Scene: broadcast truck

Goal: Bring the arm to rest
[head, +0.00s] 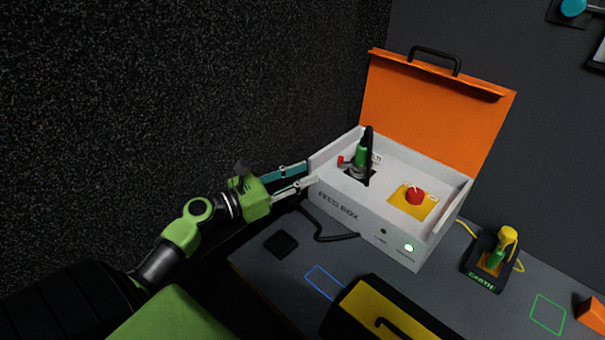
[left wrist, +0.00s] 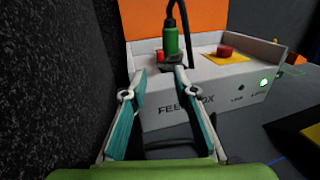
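My left arm comes in from the left in the head view. Its left gripper (head: 312,174) is at the left end of the white feed box (head: 345,213), with its fingers apart and nothing between them. In the left wrist view the left gripper (left wrist: 160,78) is open, facing the feed box (left wrist: 200,106). A green plug or connector (head: 361,156) with a black cable stands upright in the box, beyond the fingertips; it also shows in the left wrist view (left wrist: 170,42). Whether a fingertip touches the box I cannot tell. My right gripper is not in view.
The box's orange lid (head: 435,110) stands open. Inside is a red knob (head: 415,196) on a yellow plate; a green lamp (head: 408,247) glows in front. A yellow-and-black case (head: 385,315) stands near. A holder (head: 490,262) is at right. A dark wall bounds the left.

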